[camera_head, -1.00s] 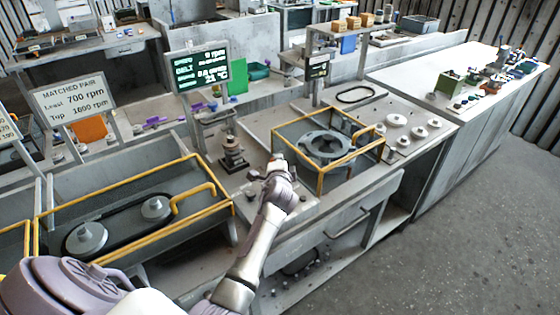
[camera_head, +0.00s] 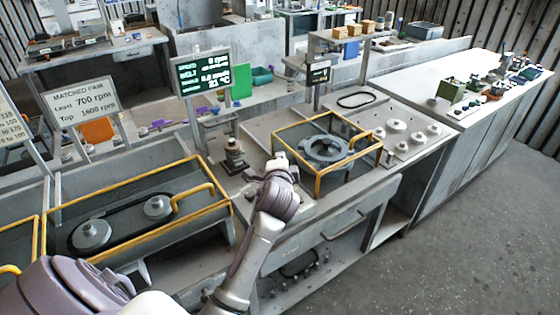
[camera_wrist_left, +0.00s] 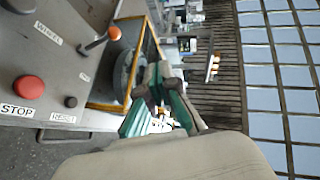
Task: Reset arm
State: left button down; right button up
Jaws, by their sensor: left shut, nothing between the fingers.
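My left gripper (camera_head: 279,158) is over the bench, in front of the yellow-framed blower housing (camera_head: 327,148). It is shut and empty; its small fingers partly merge with the bench behind. In the left wrist view the gripper's dark and teal fingers (camera_wrist_left: 152,80) point away from the camera, beside the yellow frame. That view also shows a small dark button (camera_wrist_left: 70,101) above a label that seems to read RESET (camera_wrist_left: 63,118). A red STOP button (camera_wrist_left: 28,88) and an orange-knobbed lever (camera_wrist_left: 114,33) sit on the same panel. The gripper appears apart from these controls.
A yellow-railed trough (camera_head: 140,215) with two pulleys and a belt lies left of the arm. A dark stacked post (camera_head: 234,155) stands just left of the gripper. A display (camera_head: 203,73) stands behind. Round discs (camera_head: 397,126) lie right of the housing. The floor at right is clear.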

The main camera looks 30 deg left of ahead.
jog(key=shift+s+d, duration=0.1)
jog(key=shift+d, duration=0.7)
